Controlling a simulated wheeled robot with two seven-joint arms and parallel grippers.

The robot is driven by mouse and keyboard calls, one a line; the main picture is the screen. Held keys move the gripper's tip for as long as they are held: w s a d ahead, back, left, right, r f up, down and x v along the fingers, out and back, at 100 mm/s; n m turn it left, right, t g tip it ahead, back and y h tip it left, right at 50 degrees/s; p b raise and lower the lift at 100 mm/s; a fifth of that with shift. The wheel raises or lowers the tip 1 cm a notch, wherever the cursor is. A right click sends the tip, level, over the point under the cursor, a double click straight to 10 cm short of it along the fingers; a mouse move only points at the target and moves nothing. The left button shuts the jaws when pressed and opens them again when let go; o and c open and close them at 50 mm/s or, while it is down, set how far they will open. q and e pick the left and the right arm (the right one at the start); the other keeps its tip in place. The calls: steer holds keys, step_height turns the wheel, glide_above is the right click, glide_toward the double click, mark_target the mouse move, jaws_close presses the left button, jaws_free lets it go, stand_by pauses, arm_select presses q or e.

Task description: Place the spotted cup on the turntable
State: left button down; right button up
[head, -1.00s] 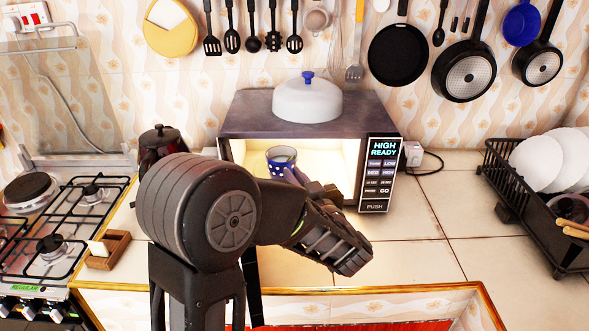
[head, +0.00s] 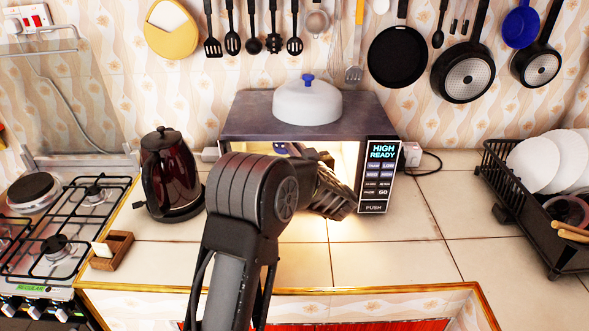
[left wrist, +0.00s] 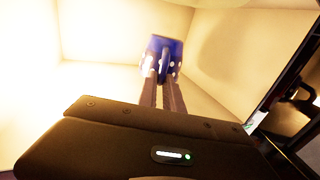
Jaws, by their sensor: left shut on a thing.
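My left gripper (head: 303,151) reaches into the open microwave (head: 250,118), its fingers partly hidden by my own arm. In the left wrist view, the fingers (left wrist: 161,80) are shut on the spotted cup (left wrist: 163,47), which is dark blue with white dots. They grip it at its near side, inside the bright microwave cavity. The turntable cannot be made out clearly in either view. I cannot tell whether the cup touches the surface beneath it. My right gripper is not in view.
The microwave's control panel (head: 380,178) borders the opening on the right. A white lid (head: 308,103) sits on top. A dark kettle (head: 170,175) stands to the left, a dish rack (head: 530,215) to the right. The counter (head: 400,250) in front is clear.

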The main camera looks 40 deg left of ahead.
arm_select(q)
steer(key=shift+f+b, duration=0.9)
steer(key=shift+f, duration=0.6)
steer(key=shift+s, duration=0.1)
step_height(320, 180, down, 4)
steer(key=b, duration=0.2)
steer(key=shift+r+b, duration=0.2)
steer(key=shift+b, duration=0.2)
steer(key=shift+f, duration=0.25)
steer(key=shift+w+r, duration=0.1)
steer(key=shift+w, duration=0.1)
